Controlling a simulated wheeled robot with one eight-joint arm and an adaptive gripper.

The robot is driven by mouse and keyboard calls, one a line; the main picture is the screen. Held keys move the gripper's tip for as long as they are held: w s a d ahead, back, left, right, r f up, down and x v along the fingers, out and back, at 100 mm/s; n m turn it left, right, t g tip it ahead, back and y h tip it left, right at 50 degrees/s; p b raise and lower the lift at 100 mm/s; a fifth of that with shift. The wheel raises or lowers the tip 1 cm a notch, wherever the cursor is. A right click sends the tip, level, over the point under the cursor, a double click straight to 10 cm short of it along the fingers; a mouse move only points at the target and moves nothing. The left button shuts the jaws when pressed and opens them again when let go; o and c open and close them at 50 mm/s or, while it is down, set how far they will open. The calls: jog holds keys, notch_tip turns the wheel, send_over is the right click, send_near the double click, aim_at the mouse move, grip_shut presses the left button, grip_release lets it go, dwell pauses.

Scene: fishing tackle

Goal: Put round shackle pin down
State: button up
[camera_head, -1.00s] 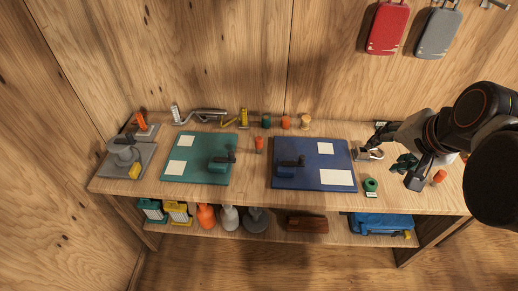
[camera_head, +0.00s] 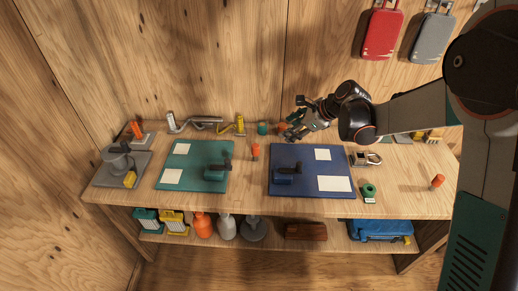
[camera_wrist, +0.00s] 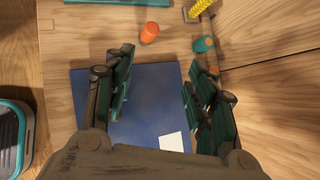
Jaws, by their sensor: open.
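My gripper (camera_head: 296,122) is over the back edge of the blue mat, near the row of small spools at the wall. In the wrist view my gripper (camera_wrist: 157,75) has its two green-padded fingers wide apart with nothing between them. Below them is the blue mat (camera_wrist: 150,95) with a white card. A metal shackle (camera_head: 366,158) lies on the bench right of the blue mat, well away from the gripper. I cannot make out a separate round shackle pin.
An orange spool (camera_head: 255,151) stands between the green mat (camera_head: 165,160) and the blue mat; it also shows in the wrist view (camera_wrist: 149,32). A teal spool (camera_head: 262,128) and a yellow tool (camera_head: 240,123) are at the back. A green spool (camera_head: 369,193) stands front right.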

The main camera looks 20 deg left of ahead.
jog(key=m+y, duration=0.1)
jog(key=m, duration=0.1)
send_near(256, 146)
jog(key=shift+g, duration=0.3)
jog(key=b+x, duration=0.1)
jog(key=x, duration=0.1)
jog(key=w+b+x, duration=0.1)
jog(key=x, duration=0.2)
jog(key=shift+w+f, duration=0.1)
jog(key=shift+f, duration=0.05)
jog(key=b+x, duration=0.2)
jog(key=x, duration=0.1)
jog(key=b+x, duration=0.1)
jog(key=x, duration=0.1)
jog(key=shift+s+a+f, duration=0.15)
jog(key=shift+s+a, duration=0.05)
jog(key=shift+s, duration=0.05)
grip_shut()
